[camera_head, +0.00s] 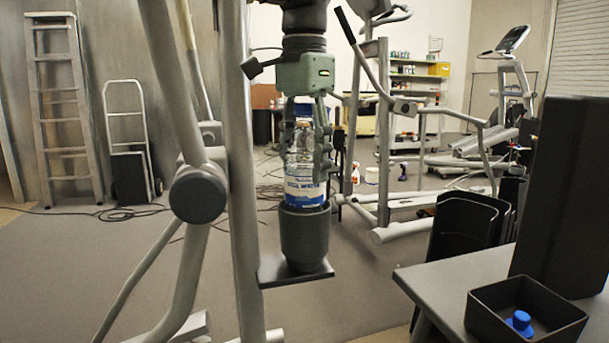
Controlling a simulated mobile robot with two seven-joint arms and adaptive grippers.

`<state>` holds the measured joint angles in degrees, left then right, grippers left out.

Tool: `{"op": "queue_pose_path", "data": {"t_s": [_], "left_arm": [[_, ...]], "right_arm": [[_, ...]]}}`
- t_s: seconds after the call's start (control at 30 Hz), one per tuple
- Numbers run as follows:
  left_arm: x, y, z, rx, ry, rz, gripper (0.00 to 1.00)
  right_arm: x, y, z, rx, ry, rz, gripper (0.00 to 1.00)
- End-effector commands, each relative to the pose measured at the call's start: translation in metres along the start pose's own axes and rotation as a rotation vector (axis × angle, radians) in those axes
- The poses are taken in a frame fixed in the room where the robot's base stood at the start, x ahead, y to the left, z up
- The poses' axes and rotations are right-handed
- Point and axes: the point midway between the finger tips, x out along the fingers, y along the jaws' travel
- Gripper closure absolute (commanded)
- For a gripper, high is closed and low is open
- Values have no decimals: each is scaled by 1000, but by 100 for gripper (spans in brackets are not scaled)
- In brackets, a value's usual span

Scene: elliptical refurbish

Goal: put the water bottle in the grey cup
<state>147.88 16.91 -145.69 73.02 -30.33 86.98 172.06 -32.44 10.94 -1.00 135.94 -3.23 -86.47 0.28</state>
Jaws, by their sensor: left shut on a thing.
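The water bottle (302,172) is clear with a blue and white label and stands upright in the middle of the head view. The grey cup (304,236) is right below it, a dark holder on a small flat plate fixed to the elliptical's upright. The bottle's base is at the cup's rim; I cannot tell how far it reaches inside. My left gripper (306,150) comes down from above and is shut on the bottle, its fingers covering parts of the bottle's sides. My right gripper does not show.
The elliptical's grey upright (238,170) stands close at the left of the cup. At the lower right, a grey table (440,283) bears a black open bin (525,312) with a blue item (519,321) in it. Another exercise machine (384,150) stands behind to the right.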

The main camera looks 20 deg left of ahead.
Motion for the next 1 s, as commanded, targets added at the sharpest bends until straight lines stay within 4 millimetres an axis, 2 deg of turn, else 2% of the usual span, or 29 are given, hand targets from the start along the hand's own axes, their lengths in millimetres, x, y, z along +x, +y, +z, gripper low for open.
{"op": "queue_pose_path", "data": {"t_s": [0.13,0.53,0.57,0.7,1.0], "left_arm": [[19,0,0,0,0,0,97],[22,0,0,0,2,-1,97],[22,0,0,0,0,0,43],[22,0,0,0,-1,0,26],[22,0,0,0,-1,0,26]], "right_arm": [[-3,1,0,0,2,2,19],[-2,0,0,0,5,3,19],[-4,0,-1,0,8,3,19],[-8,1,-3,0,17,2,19],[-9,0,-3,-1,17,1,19]]}}
